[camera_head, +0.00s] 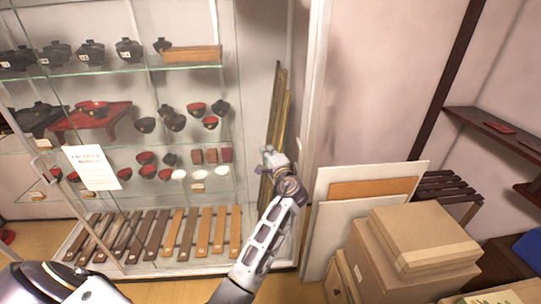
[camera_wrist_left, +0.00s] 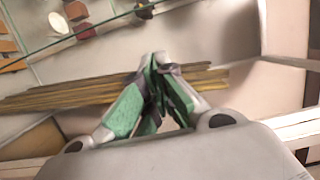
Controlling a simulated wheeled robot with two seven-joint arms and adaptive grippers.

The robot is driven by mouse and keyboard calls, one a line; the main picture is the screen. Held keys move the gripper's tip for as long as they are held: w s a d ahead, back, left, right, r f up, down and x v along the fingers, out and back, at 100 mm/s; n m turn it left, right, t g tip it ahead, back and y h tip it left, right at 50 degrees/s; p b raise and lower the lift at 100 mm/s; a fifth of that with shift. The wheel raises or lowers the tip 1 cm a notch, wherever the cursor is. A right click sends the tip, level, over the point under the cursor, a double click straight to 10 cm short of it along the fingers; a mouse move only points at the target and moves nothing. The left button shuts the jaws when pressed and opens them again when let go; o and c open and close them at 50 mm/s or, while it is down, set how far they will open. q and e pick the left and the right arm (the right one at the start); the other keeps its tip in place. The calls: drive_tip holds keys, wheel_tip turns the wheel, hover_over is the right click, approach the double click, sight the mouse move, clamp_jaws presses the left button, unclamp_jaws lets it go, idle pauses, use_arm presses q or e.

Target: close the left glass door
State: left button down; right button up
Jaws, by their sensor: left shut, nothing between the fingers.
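A glass-fronted display cabinet stands at the left and centre of the head view. A slanted pale frame edge with a handle (camera_head: 40,167) crosses its left part and looks like the left glass door's edge. A white paper notice (camera_head: 92,167) hangs by it. I cannot tell exactly how far the door stands open. My left gripper (camera_head: 268,153) is at the cabinet's right side, well to the right of the handle and apart from it. Its fingers (camera_wrist_left: 158,62) are shut and empty in the wrist view. My right gripper is out of view.
Thin yellowish poles (camera_head: 279,105) stand behind my left gripper, inside the cabinet's right side. Glass shelves hold black and red bowls (camera_head: 173,122). Wooden strips (camera_head: 187,232) lie on the cabinet floor. Cardboard boxes (camera_head: 418,240) and leaning panels (camera_head: 330,205) fill the right.

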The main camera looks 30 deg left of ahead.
sight(250, 141)
use_arm(q)
drive_tip(key=x, duration=0.4)
drive_tip(key=shift+w+p, duration=0.1)
drive_tip(key=shift+p, duration=0.3)
drive_tip(key=shift+a, duration=0.35)
drive_tip(key=shift+s+a+p, duration=0.4)
drive_tip(key=shift+s+a, duration=0.05)
drive_tip(key=shift+a, duration=0.25)
drive_tip(key=shift+s+a+p, duration=0.4)
drive_tip(key=shift+s+a, duration=0.05)
drive_tip(key=shift+a, duration=0.35)
drive_tip(key=shift+s+a, duration=0.1)
drive_tip(key=shift+a, duration=0.05)
